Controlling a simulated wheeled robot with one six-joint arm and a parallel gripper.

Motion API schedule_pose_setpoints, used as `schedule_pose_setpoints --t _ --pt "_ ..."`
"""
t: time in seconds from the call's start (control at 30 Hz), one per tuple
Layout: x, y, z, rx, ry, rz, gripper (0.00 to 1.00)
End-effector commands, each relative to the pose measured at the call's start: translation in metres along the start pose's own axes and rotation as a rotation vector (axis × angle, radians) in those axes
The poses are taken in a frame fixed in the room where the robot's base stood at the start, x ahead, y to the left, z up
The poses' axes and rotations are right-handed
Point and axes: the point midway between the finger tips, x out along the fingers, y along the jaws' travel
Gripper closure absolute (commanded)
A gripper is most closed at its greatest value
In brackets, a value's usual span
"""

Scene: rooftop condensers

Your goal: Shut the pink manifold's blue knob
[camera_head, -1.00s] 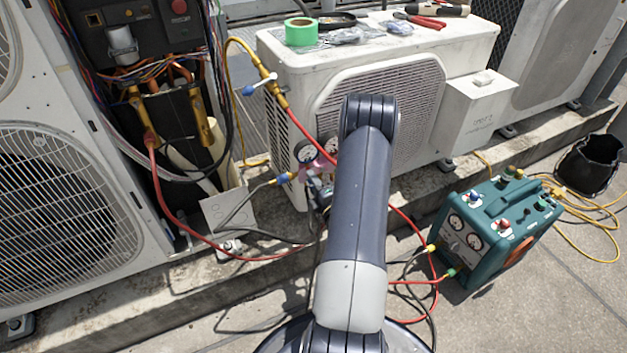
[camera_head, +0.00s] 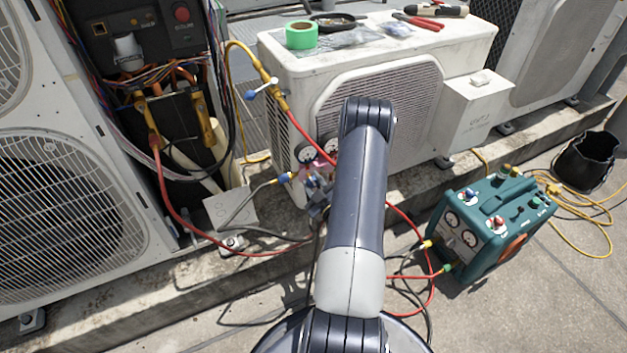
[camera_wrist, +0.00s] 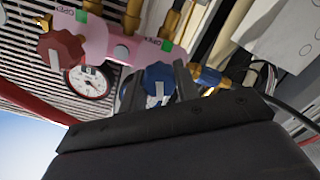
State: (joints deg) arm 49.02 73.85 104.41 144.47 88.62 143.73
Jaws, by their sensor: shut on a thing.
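In the wrist view, the pink manifold (camera_wrist: 115,40) spans the upper left, with a red knob (camera_wrist: 62,48) at its left. The blue knob (camera_wrist: 158,80), with a pale strip on its face, sits between the fingers of my gripper (camera_wrist: 160,86), which are shut on it. In the head view, the manifold (camera_head: 305,190) is a small pink patch in front of the white condenser, partly hidden by my arm. The blue knob and my fingers are too small and covered to make out there.
A white-faced gauge (camera_wrist: 88,84) is beside the manifold in the wrist view. Red and yellow hoses run around the manifold. A teal recovery machine (camera_head: 492,228) stands on the ground at right. A white condenser (camera_head: 290,90) with tools on top stands behind.

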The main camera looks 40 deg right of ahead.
Motion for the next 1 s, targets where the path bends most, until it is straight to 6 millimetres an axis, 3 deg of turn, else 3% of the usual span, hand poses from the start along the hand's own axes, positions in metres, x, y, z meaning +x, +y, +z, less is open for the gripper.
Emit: schedule_pose_setpoints --t 0.5,1.0 --pt "-0.0009 -0.0004 0.0009 0.329 -0.004 -0.001 0.93" --pt "-0.0008 -0.0006 0.0013 0.384 -0.004 -0.001 0.93"
